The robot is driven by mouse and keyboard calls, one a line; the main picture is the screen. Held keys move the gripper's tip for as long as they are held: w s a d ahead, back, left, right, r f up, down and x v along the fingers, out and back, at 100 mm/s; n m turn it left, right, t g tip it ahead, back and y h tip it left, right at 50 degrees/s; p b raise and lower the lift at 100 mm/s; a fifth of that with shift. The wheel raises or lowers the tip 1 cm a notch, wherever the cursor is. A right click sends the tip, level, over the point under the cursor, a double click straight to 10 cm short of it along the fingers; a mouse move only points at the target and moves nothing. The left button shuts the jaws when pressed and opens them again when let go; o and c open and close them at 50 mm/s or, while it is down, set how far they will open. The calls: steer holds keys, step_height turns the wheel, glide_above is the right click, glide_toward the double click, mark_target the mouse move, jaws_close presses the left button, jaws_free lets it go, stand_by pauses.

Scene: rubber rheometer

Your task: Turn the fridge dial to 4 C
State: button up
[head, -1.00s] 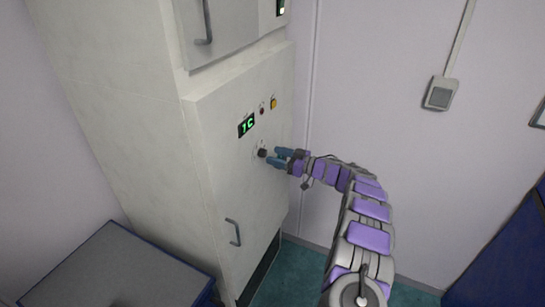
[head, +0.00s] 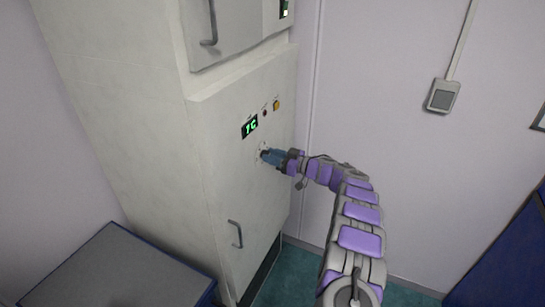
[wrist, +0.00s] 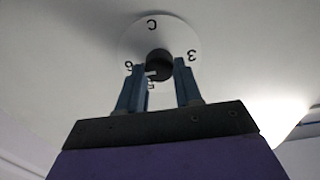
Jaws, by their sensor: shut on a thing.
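The fridge dial is a dark round knob (wrist: 157,62) on a white disc (wrist: 152,28) with a C and numbers such as 3, 5 and 6 around it. My gripper (head: 266,155) is at the fridge front (head: 222,165), with its blue fingers shut on the knob. In the wrist view my gripper (wrist: 160,72) has one finger on each side of the knob, and the fingers cover part of the disc. A green display (head: 250,126) above the dial seems to read 7 C.
A grey-topped blue cabinet (head: 115,270) stands at the lower left. A grey wall box (head: 442,95) is at the right.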

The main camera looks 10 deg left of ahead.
steer(key=shift+c, duration=1.1)
steer(key=shift+n+p, duration=0.3)
steer(key=shift+n, duration=0.1)
steer(key=shift+f+n+b, duration=0.15)
steer(key=shift+n+b, duration=1.7)
steer(key=shift+n, duration=1.95)
steer(key=shift+f+n+b, duration=0.15)
steer(key=shift+n+b, duration=1.65)
steer(key=shift+n, duration=2)
steer(key=shift+f+n+b, duration=0.15)
steer(key=shift+n+b, duration=1.7)
steer(key=shift+n, duration=1.95)
steer(key=shift+s, duration=0.1)
steer(key=shift+a, duration=0.1)
